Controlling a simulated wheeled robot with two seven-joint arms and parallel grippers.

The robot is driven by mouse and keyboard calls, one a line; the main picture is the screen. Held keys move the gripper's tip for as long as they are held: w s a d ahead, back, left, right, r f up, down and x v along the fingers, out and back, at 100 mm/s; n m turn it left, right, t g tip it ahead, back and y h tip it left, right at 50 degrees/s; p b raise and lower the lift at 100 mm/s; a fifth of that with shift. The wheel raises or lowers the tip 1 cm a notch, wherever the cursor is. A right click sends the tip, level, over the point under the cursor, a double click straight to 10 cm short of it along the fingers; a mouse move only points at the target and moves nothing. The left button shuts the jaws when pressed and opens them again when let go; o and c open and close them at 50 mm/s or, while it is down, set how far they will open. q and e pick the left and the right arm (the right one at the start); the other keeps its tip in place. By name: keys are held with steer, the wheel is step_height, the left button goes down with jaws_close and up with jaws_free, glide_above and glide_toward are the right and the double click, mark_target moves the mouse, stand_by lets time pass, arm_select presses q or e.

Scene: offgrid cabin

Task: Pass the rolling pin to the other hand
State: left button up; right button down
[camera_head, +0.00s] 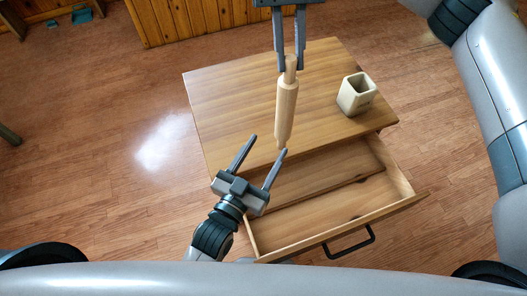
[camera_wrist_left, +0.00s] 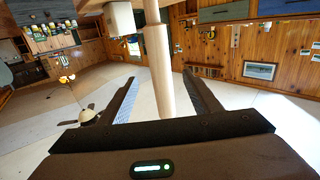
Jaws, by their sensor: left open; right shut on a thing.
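The light wooden rolling pin (camera_head: 286,108) hangs almost upright in the head view, above the wooden table. My right gripper (camera_head: 290,68), at the top, is shut on its upper handle. My left gripper (camera_head: 268,145) is open and empty below, with one fingertip close to the pin's lower end. In the left wrist view the pin (camera_wrist_left: 158,70) shows between the spread fingers of my left gripper (camera_wrist_left: 160,82), with gaps on both sides. How deep it sits between them is hard to tell.
The wooden table (camera_head: 225,95) has an open, empty-looking drawer (camera_head: 345,225) at its front with a black handle (camera_head: 350,243). A cream square cup (camera_head: 357,96) stands on the table's right side. Open plank floor (camera_head: 100,150) lies to the left.

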mark_target(280, 125)
arm_select(q)
steer(key=x, duration=1.1)
steer(key=shift+w+d, duration=0.15)
steer(key=shift+w, duration=0.05)
steer(key=c, duration=1.3)
steer(key=shift+c, duration=0.3)
arm_select(e)
steer(key=c, duration=1.5)
jaws_free()
steer(key=shift+o, duration=0.2)
steer(key=shift+r, duration=0.1)
steer(key=v, duration=1.1)
steer(key=shift+w+r, duration=0.25)
steer(key=shift+r, duration=0.05)
